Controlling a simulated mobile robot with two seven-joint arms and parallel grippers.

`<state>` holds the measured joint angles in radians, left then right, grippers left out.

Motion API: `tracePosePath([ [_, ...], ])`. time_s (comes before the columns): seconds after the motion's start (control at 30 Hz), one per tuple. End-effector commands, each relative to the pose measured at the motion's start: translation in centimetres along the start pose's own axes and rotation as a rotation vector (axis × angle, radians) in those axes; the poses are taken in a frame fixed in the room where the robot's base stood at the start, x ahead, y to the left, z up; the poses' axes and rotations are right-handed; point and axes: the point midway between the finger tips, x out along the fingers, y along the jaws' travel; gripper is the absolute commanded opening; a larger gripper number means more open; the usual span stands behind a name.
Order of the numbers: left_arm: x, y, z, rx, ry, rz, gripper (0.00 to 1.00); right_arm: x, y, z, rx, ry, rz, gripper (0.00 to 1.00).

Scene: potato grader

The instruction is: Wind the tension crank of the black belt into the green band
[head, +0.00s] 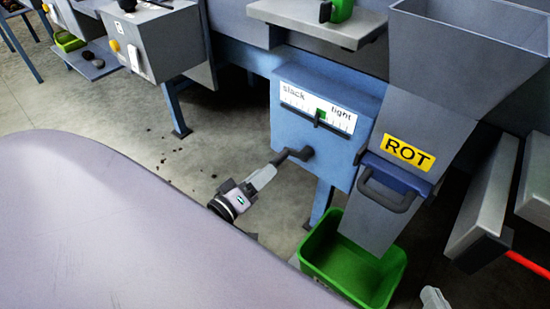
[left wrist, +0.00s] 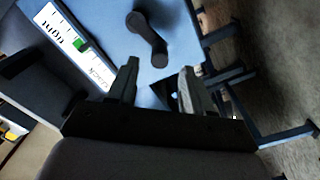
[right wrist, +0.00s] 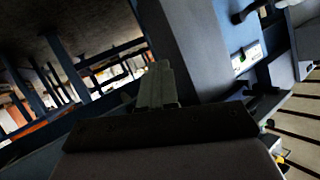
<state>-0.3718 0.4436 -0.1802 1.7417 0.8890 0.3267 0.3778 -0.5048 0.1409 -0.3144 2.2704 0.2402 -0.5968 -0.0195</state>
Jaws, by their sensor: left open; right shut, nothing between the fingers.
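The blue tension box (head: 285,130) carries a white scale (head: 343,122) marked slack to tight, with a green band (head: 321,113) near its middle. A small dark pointer appears at the band's left edge; its exact place is hard to tell. The dark crank (head: 307,153) sticks out below the scale, its handle toward my left gripper (head: 274,164). In the left wrist view the crank (left wrist: 151,40) lies just beyond the open fingers (left wrist: 159,78), with nothing between them. My right gripper (head: 432,295) is low at the right; its fingers (right wrist: 157,82) are shut and empty.
A grey chute (head: 385,205) with a yellow ROT sign (head: 407,152) and a dark handle (head: 388,203) stands right of the box. A green bin (head: 315,268) is below it. Another grey machine (head: 160,45) stands at the far left.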

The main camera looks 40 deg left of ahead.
Motion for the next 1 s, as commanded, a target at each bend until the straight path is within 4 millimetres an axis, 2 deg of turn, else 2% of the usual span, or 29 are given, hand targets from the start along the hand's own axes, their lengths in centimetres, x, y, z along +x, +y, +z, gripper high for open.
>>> tracePosePath([
  [0.4,5.4,-0.1,0.0,0.001,0.003,0.001,0.51,0.7,-0.7,0.4,0.038,0.012,-0.048,0.00],
  [0.6,6.4,-0.1,-0.1,0.003,0.001,0.000,0.51,0.8,-1.0,0.3,0.046,0.017,-0.061,0.00],
  [0.87,6.5,0.0,-0.1,0.004,0.001,0.000,0.51,0.8,-1.1,0.2,0.046,0.019,-0.063,0.00],
  [1.0,6.5,0.0,-0.1,0.004,0.001,0.000,0.05,0.8,-1.1,0.1,0.046,0.020,-0.062,0.00],
])
